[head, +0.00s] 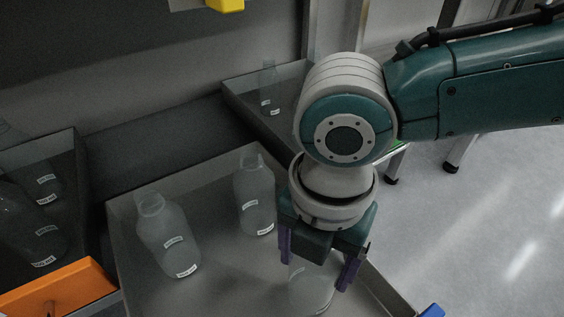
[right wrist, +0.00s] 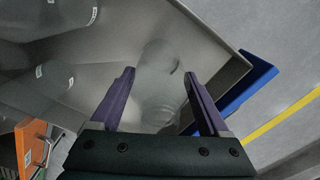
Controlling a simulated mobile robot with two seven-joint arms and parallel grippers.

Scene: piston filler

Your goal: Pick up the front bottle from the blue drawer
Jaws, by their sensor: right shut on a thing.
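The front bottle (head: 312,291) is translucent and stands in the grey drawer tray (head: 222,288) with the blue handle (head: 433,311). My right gripper (head: 316,262) points down over it, with purple fingers on either side, shut on its upper part. The palm hides the bottle's top. In the right wrist view the bottle (right wrist: 160,75) lies between the fingers (right wrist: 160,73), and the blue drawer front (right wrist: 248,92) is at the right. My left gripper is not in view.
Two more labelled bottles stand in the same drawer, one at left (head: 167,238) and one behind (head: 254,197). An orange-fronted drawer (head: 60,290) with bottles is at left. A rear drawer holds another bottle (head: 269,90). Open floor (head: 480,220) lies at right.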

